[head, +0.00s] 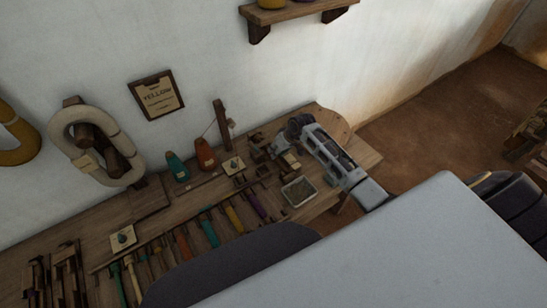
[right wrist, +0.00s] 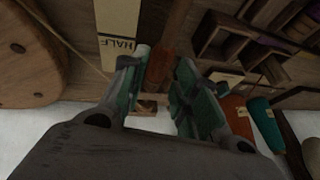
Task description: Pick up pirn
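Several pirns lie in a row on the wooden bench in the head view, among them a yellow pirn (head: 233,217), a teal pirn (head: 208,232) and a purple pirn (head: 255,205). My right gripper (right wrist: 157,88) is over the bench's right end, beyond the row. Its green-padded fingers are apart. A reddish-brown rod-like piece (right wrist: 160,66) shows between or just beyond the fingertips; I cannot tell whether it is a pirn or whether the fingers touch it. My left gripper is out of view.
A teal cone (head: 177,166) and an orange cone (head: 205,155) stand by the wall near a wooden post (head: 222,125). A small metal tray (head: 299,191) sits near the front edge. A "YELLOW" card (head: 157,95) and a pale hank (head: 64,128) are on the wall.

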